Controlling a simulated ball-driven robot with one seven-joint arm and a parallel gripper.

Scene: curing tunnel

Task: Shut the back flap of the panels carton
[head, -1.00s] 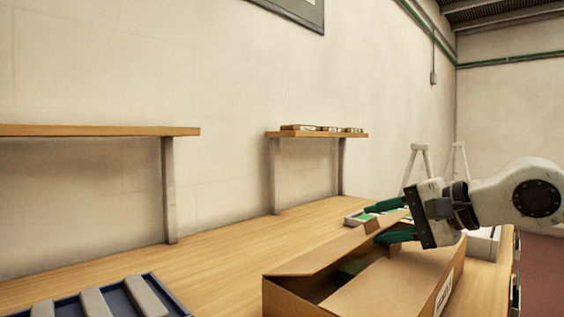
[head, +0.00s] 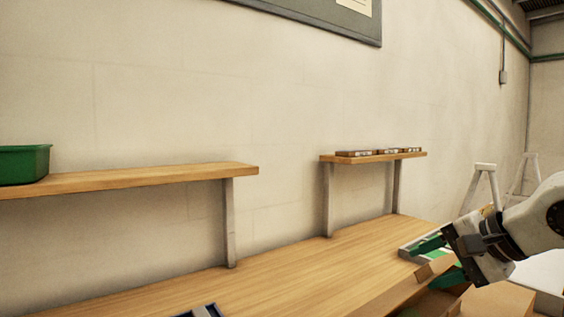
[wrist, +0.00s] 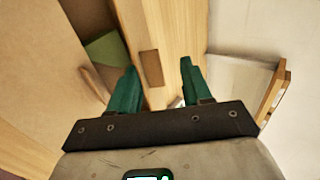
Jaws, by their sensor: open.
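The panels carton (head: 497,299) is brown cardboard at the lower right of the head view, mostly cut off by the frame. Its back flap (head: 392,298) slants up and outward on the wall side, standing open. The wrist view shows the carton (wrist: 32,65) at left, with a green item (wrist: 105,50) inside the dark opening. My gripper (head: 440,260) is open, its green fingers above the carton's far end. In the wrist view the gripper (wrist: 157,80) has its fingers apart, with nothing held. Whether a finger touches the flap I cannot tell.
A white and green item (head: 412,247) lies just behind the gripper. A white stepladder (head: 484,182) stands beyond.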

